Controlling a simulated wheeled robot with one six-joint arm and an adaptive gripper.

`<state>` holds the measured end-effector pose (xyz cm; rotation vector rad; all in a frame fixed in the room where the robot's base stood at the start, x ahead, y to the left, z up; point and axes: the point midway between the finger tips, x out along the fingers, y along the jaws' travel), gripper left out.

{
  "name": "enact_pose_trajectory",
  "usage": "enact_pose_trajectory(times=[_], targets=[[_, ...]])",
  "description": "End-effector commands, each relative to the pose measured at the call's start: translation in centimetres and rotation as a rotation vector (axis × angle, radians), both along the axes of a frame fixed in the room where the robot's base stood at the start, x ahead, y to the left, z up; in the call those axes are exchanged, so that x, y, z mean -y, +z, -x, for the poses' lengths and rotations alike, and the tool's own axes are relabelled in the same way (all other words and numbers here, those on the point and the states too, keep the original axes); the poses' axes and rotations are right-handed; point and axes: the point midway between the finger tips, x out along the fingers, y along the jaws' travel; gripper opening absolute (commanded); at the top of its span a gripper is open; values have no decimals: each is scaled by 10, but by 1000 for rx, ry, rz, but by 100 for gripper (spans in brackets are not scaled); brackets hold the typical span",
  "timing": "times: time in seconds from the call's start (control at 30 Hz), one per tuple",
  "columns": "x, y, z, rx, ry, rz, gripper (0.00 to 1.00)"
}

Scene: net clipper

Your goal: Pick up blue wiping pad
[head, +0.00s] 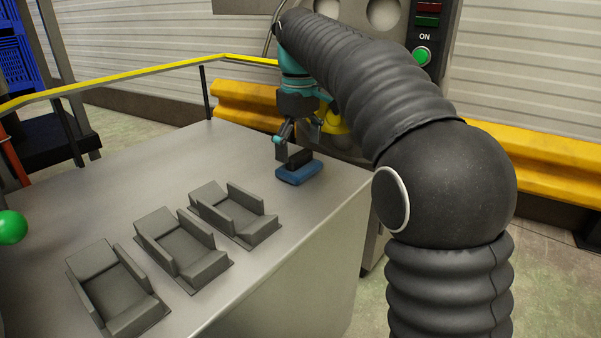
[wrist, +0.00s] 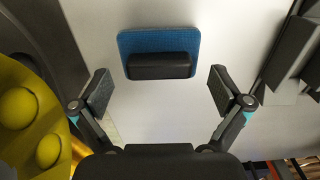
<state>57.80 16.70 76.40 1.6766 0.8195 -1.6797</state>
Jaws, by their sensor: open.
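The blue wiping pad (head: 299,173) lies flat near the far right end of the grey table, with a black block-shaped handle (head: 300,158) on top. In the wrist view the blue pad (wrist: 158,40) is at the top centre, and its black handle (wrist: 160,66) runs left to right. My gripper (head: 286,146) is just above the pad in the head view. In the wrist view my gripper (wrist: 159,92) has its two fingers wide apart, one to each side of the handle, with nothing between them. I cannot tell the exact height gap.
Several grey holders stand on the table (head: 120,190); the nearest to the pad is a grey holder (head: 235,213). A yellow part (wrist: 30,115) is close on the left in the wrist view. A yellow rail (head: 150,72) runs behind the table. A green ball (head: 12,227) is at left.

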Motion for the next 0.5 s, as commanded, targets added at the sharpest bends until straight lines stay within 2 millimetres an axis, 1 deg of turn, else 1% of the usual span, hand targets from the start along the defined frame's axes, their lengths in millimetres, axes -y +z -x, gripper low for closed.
enact_pose_trajectory(times=[0.03, 0.1, 0.37, 0.4, 0.47, 0.5], targets=[[0, -6, 0, 0, 0, 0, 100], [0, -9, 0, 1, 0, 0, 100], [0, -10, 0, 1, 0, 0, 100], [0, -10, 0, 1, 0, 0, 90], [0, -10, 0, 1, 0, 0, 75], [0, -10, 0, 1, 0, 0, 65]])
